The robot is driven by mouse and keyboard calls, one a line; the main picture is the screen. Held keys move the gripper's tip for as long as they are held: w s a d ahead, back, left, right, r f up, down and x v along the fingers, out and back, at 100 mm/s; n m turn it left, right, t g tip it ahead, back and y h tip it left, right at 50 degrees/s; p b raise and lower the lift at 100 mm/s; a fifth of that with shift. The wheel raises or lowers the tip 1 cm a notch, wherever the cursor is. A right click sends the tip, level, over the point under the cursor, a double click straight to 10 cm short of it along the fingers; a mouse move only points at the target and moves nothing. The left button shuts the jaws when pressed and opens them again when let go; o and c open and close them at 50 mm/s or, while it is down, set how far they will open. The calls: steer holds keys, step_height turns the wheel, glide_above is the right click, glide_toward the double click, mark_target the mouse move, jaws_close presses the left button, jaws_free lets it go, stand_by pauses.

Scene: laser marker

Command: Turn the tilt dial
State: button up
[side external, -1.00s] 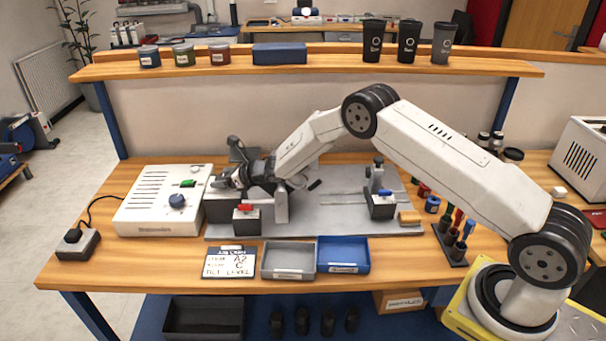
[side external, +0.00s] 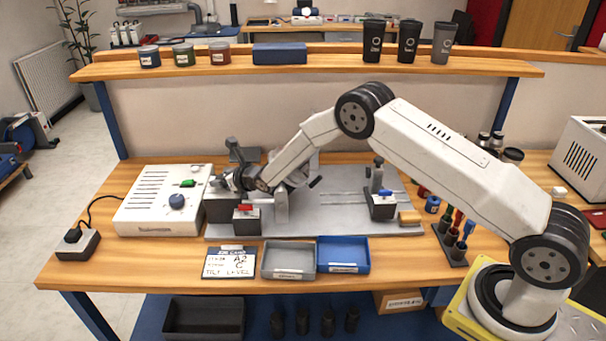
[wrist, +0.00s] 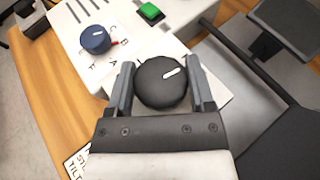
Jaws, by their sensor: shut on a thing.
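A round black dial (wrist: 160,85) with a white pointer line sits between the two fingers of my gripper (wrist: 159,68) in the wrist view. The fingers are closed on its sides. The pointer slants toward the upper right of that picture. In the side view my gripper (side external: 228,183) is low beside the white control box (side external: 160,205), and the black dial cannot be made out there.
A card (side external: 230,263) reading "TILT LEVEL" lies at the table front. Grey (side external: 288,275) and blue (side external: 344,269) trays are beside it. A red-handled clamp (side external: 247,215) stands close to my gripper. A green button (wrist: 150,11) is on the box.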

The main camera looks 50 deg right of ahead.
steer(key=shift+r, duration=0.15)
steer(key=o, duration=1.2)
steer(key=shift+s, duration=0.15)
steer(key=shift+v, duration=3.75)
